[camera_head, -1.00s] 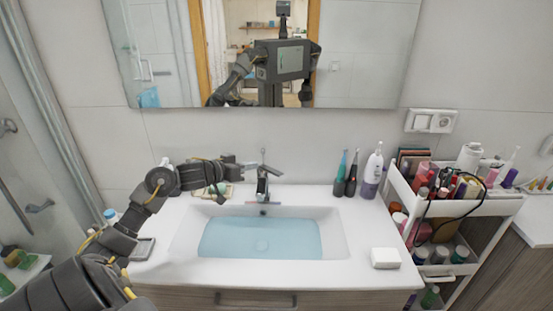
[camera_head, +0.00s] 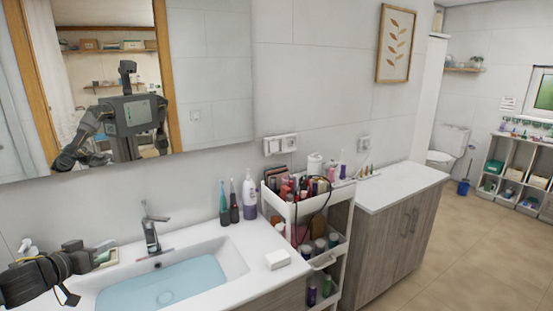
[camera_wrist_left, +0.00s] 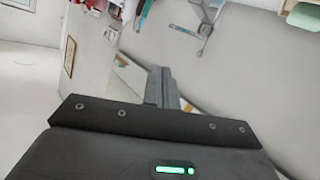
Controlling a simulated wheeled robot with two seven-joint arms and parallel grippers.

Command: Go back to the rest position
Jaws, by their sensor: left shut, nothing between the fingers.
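My left gripper (camera_head: 104,248) is at the lower left of the head view, over the back left part of the sink counter. In the left wrist view its two dark fingers (camera_wrist_left: 161,86) lie together, shut, with nothing between them. The sink basin (camera_head: 165,285) and the chrome faucet (camera_head: 151,232) are to the right of it. The faucet also shows in the tilted left wrist view (camera_wrist_left: 204,24). My right gripper is not seen directly.
A cosmetics cart (camera_head: 340,195) full of bottles stands right of the sink counter. A wooden cabinet (camera_head: 395,235) is farther right. Tiled floor (camera_head: 470,240) is clear at right.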

